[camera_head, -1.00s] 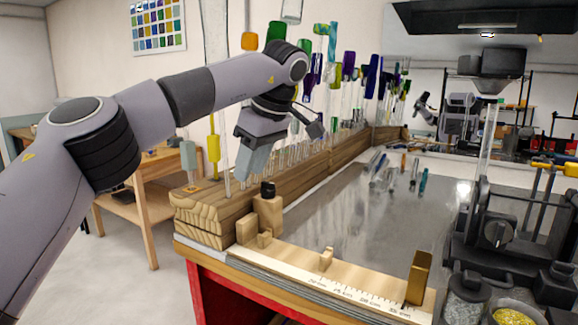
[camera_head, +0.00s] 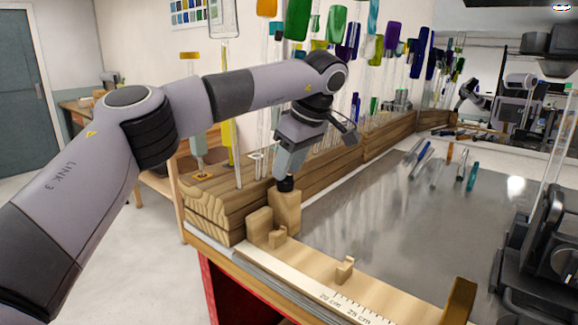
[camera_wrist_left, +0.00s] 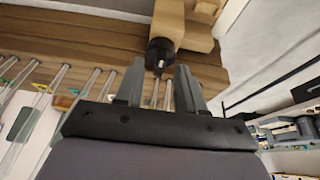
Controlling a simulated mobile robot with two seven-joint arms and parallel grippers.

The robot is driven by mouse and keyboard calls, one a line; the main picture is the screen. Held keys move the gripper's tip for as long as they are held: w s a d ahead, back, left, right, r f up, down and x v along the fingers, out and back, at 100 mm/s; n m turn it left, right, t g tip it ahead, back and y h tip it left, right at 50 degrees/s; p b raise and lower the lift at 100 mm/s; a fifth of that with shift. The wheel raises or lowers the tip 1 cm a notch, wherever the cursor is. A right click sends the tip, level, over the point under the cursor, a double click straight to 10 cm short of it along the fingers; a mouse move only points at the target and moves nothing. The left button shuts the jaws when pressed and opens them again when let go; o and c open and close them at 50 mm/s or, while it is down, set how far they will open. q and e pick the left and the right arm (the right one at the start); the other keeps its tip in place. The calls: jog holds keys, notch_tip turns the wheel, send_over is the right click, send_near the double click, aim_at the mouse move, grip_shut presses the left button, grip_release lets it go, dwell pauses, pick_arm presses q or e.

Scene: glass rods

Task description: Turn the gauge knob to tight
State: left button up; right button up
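The gauge knob (camera_head: 286,183) is a small black cap on top of a wooden block (camera_head: 286,208) at the left end of the wooden ruler gauge (camera_head: 318,275). My left gripper (camera_head: 286,172) is right above the knob, pointing down. In the left wrist view, the left gripper (camera_wrist_left: 160,76) has its two grey fingers apart, and the knob (camera_wrist_left: 160,50) shows just beyond and between the tips. I cannot tell whether a finger touches it. My right gripper is not in view.
A stepped wooden rack (camera_head: 215,205) with upright glass rods and colored paddles stands close to the gripper. Several short rods lie on the grey metal bench top (camera_head: 375,205). A small wooden stop (camera_head: 345,270) sits on the ruler. Dark equipment (camera_head: 545,250) stands at right.

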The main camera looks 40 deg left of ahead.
pick_arm(q)
jog(key=shift+a+f, duration=0.2)
jog(key=shift+f, duration=0.25)
grip_shut()
jog(key=shift+w, duration=0.1)
jog(key=n, duration=0.2)
jog(key=n+g, duration=0.1)
jog(key=shift+w+n+g, duration=0.15)
jog(key=shift+n+g, duration=0.15)
jog(key=shift+n, duration=0.1)
jog(key=shift+w+n+g+h, duration=0.1)
jog(key=shift+n+g+h, duration=0.35)
jog(key=shift+n, duration=1.25)
